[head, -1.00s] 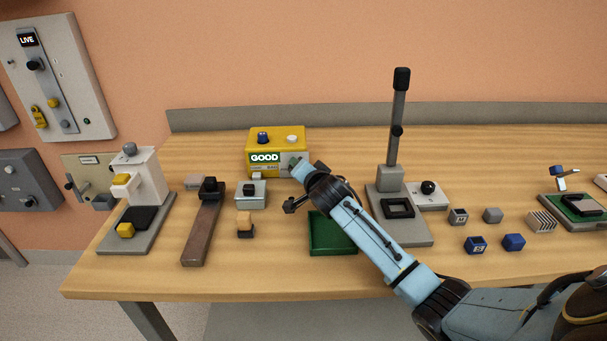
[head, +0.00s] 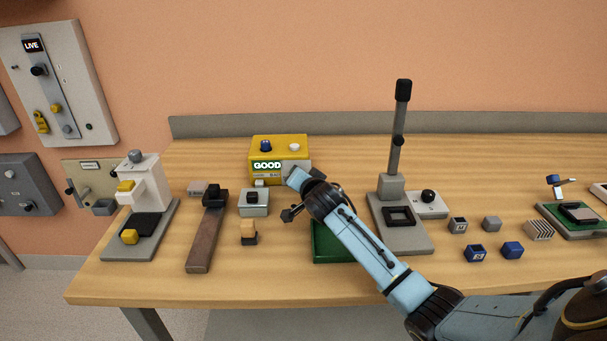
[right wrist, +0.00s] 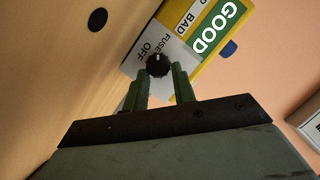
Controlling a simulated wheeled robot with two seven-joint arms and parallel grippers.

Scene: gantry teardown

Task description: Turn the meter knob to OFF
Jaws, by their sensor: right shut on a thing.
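The yellow meter (head: 265,147) stands at the back of the bench, its display lit with GOOD. Its black knob (right wrist: 158,64) sits on a pale panel (right wrist: 139,58) printed OFF and FUSE, with BAD and GOOD further along. A small pale mark shows on the knob's top edge; I cannot tell exactly which label it points at. My right gripper (right wrist: 160,77) is shut on the knob, its two green fingers at either side. In the head view my right wrist hides the knob and part of the meter's front. My left gripper is not in view.
A green tray (head: 328,254) lies under my right arm. A grey stand with a tall lever (head: 399,130) rises just right of the arm. A small grey box (head: 254,208) and a brown-handled tool (head: 205,240) lie to the left. Several small blocks lie at right.

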